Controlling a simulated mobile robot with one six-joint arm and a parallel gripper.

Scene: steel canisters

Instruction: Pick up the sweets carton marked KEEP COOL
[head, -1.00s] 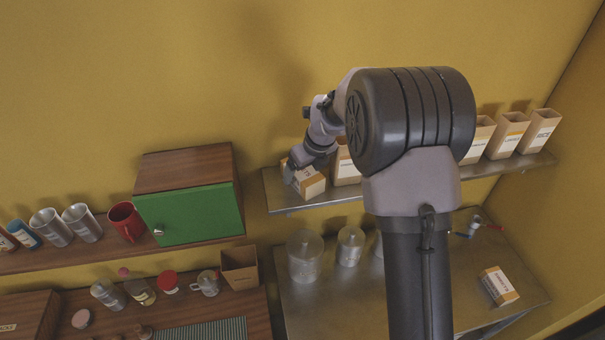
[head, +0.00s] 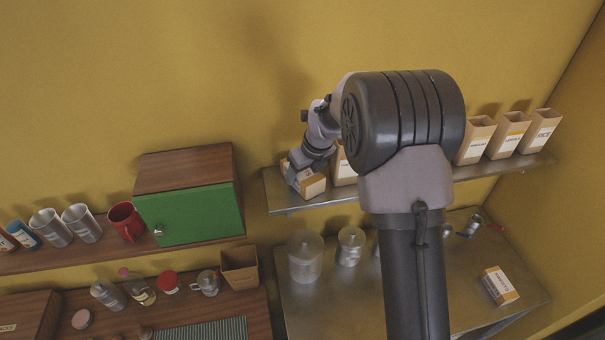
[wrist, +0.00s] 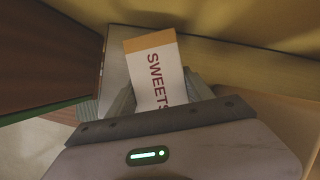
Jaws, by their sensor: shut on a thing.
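A carton (head: 314,187) with tan sides and a white label stands at the left end of the upper steel shelf (head: 284,207). In the wrist view, its white label (wrist: 153,75) reads SWEETS, with the lower part hidden behind my gripper. No KEEP COOL mark can be read. My gripper (wrist: 162,95) is shut on this carton, one finger on each side. In the head view, my gripper (head: 297,172) is at the carton's left side and partly covers it. I cannot tell whether the carton touches the shelf.
Another carton (head: 344,170) stands just right, partly behind my arm. Several open-topped cartons (head: 508,135) stand further right. A green-doored cabinet (head: 195,215) is left of the shelf.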

